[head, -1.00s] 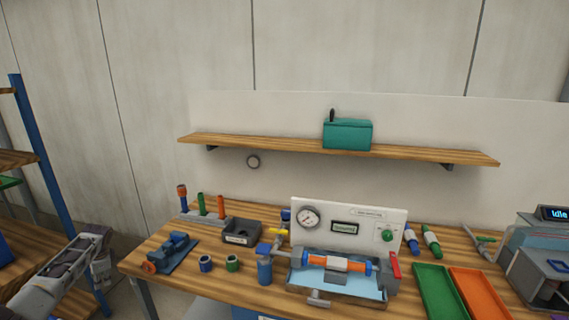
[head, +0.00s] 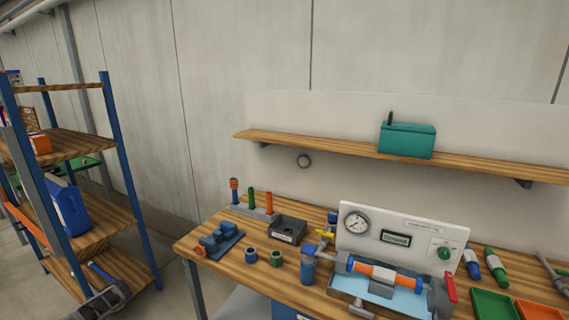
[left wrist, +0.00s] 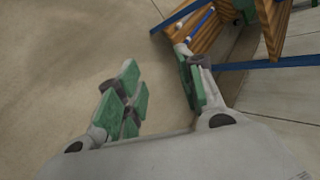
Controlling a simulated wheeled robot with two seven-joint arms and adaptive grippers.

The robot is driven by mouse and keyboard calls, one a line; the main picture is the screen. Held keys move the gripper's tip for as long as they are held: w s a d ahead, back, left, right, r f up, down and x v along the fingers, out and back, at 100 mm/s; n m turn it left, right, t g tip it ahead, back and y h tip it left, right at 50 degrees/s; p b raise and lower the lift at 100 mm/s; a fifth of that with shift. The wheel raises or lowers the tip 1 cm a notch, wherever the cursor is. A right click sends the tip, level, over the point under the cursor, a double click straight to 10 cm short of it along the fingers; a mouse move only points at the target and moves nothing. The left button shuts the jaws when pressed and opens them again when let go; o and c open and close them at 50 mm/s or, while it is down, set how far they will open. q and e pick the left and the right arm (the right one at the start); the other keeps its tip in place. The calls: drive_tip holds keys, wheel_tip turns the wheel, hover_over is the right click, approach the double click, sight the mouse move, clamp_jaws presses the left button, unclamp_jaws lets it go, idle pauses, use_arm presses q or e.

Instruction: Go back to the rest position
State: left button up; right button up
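My left gripper (left wrist: 158,88) shows in the left wrist view with its green-padded fingers apart and nothing between them. It hangs over bare floor, with part of a wooden-shelved rack (left wrist: 208,38) beyond it at the upper right. My right gripper is in neither view.
A blue-posted rack (head: 118,160) stands at the left. The wooden bench (head: 225,268) at the right carries a test rig with a gauge panel (head: 410,222), a blue clamp (head: 220,238) and small fittings. A teal box (head: 407,140) sits on the wall shelf (head: 320,150).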

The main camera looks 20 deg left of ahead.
use_arm(q)
drive_tip(key=s+a+f+m+t, duration=0.1)
drive_tip(key=s+f, duration=0.2)
drive_tip(key=s, duration=0.6)
drive_tip(key=s+a+f+t, duration=0.1)
drive_tip(key=s+a+f, duration=0.15)
drive_tip(key=s, duration=0.55)
drive_tip(key=s+d+f+n+h, duration=0.1)
drive_tip(key=s+d+f+h, duration=0.15)
drive_tip(key=d+f, duration=0.85)
drive_tip(key=s+d+f+g+h, duration=0.1)
drive_tip(key=s+d+f, duration=0.2)
drive_tip(key=d+f, duration=0.8)
drive_tip(key=s+d+f+n+h, duration=0.1)
drive_tip(key=s+d+f+h, duration=0.2)
drive_tip(key=d, duration=1.4)
drive_tip(key=s+d+f+h, duration=0.1)
drive_tip(key=d+f, duration=0.2)
drive_tip(key=d, duration=1.2)
drive_tip(key=d+f+n+h, duration=0.1)
drive_tip(key=d+f, duration=0.3)
drive_tip(key=d, duration=1.1)
drive_tip(key=shift+s+d+g, duration=0.3)
drive_tip(key=shift+s, duration=0.1)
